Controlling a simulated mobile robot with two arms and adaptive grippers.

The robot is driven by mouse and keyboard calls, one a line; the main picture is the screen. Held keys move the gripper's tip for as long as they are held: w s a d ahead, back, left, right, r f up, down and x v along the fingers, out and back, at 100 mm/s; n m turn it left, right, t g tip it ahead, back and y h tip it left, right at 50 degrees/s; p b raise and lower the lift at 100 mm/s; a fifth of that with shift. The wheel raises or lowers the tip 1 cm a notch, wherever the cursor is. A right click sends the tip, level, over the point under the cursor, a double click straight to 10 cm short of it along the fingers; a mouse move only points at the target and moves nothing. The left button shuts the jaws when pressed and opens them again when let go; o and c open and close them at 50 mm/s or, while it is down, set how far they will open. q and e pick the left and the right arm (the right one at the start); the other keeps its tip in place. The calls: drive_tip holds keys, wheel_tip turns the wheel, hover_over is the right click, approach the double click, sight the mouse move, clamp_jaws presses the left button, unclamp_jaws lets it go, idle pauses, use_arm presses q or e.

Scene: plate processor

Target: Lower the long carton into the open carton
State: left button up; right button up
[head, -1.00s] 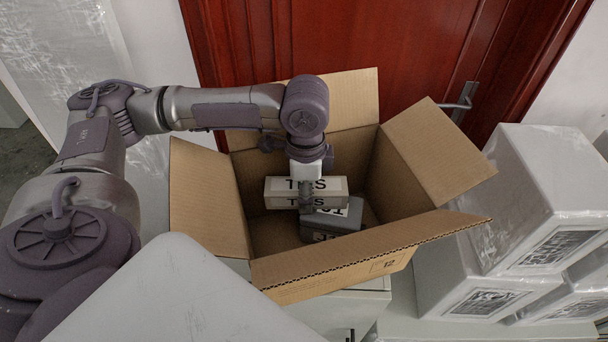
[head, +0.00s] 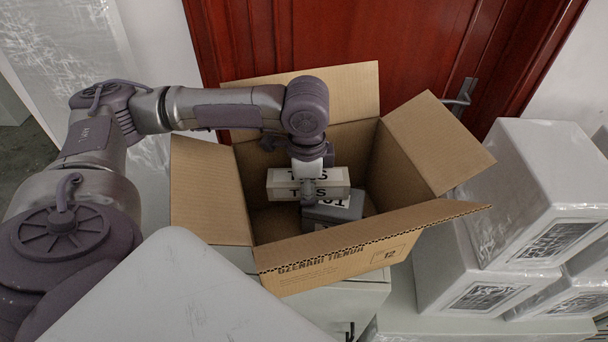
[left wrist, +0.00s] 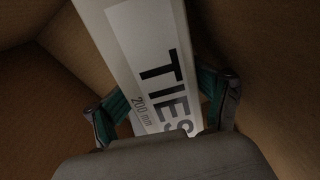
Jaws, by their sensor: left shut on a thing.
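The long carton, a pale box with "TIES" lettering, shows in the head view (head: 283,186) and in the left wrist view (left wrist: 160,62). My left gripper (head: 311,190) is shut on it, with a finger on each side in the left wrist view (left wrist: 168,102). The carton is held level across the inside of the open carton (head: 208,215), below its rim. A grey box (head: 340,209) lies inside the open carton, partly hidden by the long carton and gripper. Whether the long carton touches it or the floor, I cannot tell. My right gripper is not seen.
The open carton's flaps stand spread outward, including the right flap (head: 437,140) and front flap (head: 350,245). White wrapped boxes (head: 520,190) are stacked at the right. A red door (head: 400,50) with a handle (head: 462,98) is close behind.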

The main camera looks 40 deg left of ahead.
use_arm(q)
drive_tip(key=shift+s+d+f+g, duration=0.15)
drive_tip(key=shift+s+f, duration=0.1)
drive_tip(key=shift+f, duration=0.25)
drive_tip(key=shift+s+f+g, duration=0.15)
drive_tip(key=shift+s+f, duration=0.05)
drive_tip(key=shift+f, duration=0.25)
drive_tip(key=o, duration=1.8)
drive_tip(key=shift+w, duration=0.25)
drive_tip(key=shift+w+r, duration=0.35)
drive_tip(key=shift+r, duration=0.55)
drive_tip(key=shift+w+r, duration=0.35)
drive_tip(key=shift+r, duration=0.5)
drive_tip(key=r, duration=0.1)
drive_tip(key=s+r, duration=0.1)
drive_tip(key=r, duration=0.3)
drive_tip(key=shift+s+d, duration=0.2)
drive_tip(key=shift+s, duration=0.1)
drive_tip(key=shift+r, duration=0.2)
drive_tip(key=shift+w, duration=0.2)
